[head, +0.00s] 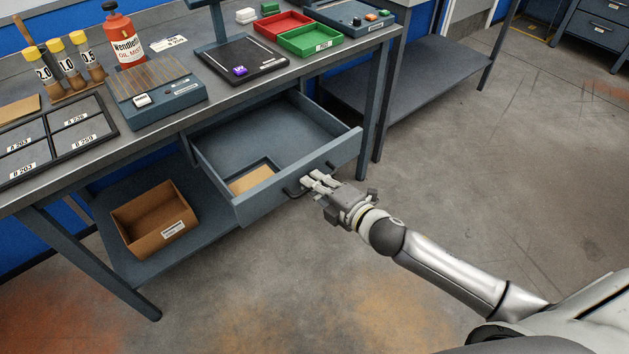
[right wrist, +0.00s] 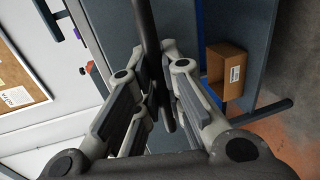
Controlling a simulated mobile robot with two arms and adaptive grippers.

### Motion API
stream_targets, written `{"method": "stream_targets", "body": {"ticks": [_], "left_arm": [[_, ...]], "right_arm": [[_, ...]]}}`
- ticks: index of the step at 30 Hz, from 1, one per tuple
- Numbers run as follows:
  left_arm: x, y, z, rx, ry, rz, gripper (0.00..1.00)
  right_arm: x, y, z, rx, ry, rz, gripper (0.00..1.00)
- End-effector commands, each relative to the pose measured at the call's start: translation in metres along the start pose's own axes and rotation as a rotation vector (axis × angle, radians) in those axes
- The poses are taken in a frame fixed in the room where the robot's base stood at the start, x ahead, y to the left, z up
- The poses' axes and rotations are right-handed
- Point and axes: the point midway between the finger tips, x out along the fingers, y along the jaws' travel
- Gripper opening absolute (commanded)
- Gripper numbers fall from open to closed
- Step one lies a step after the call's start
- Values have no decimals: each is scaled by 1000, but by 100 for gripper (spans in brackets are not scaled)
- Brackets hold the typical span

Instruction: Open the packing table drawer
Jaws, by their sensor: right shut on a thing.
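The packing table drawer (head: 205,165) is pulled well out from under the table top in the head view. A flat tan piece (head: 252,178) lies inside, near its front. The drawer front has a dark bar handle (head: 293,192). My right gripper (head: 313,183) is at the drawer front, shut on the handle. In the right wrist view the dark handle bar (right wrist: 147,35) runs between the fingers of the right gripper (right wrist: 158,105). My left gripper is in neither view.
A cardboard box (head: 150,240) sits on the lower shelf (head: 200,235), left of the drawer. The table top (head: 110,165) carries a red bottle (head: 125,40), a green tray (head: 310,40) and a red tray (head: 283,25). The floor (head: 450,170) right of my arm is clear.

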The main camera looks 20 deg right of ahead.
Motion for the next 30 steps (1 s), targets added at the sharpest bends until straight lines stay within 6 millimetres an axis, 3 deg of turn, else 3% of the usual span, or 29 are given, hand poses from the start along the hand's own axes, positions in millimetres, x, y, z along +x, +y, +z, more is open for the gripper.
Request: {"method": "stream_targets", "body": {"ticks": [7, 8, 12, 23, 30], "left_arm": [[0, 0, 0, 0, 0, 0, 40], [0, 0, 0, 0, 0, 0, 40], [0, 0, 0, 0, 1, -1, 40], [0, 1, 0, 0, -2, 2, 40], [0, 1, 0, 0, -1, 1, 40]], "right_arm": [[0, -1, 0, 0, -2, -2, 0], [0, -1, 0, 0, -2, -2, 13], [0, 0, 0, 0, -1, -1, 31], [-2, 0, 0, 0, 0, -1, 31], [-29, -2, 0, -1, 1, -4, 31]]}}
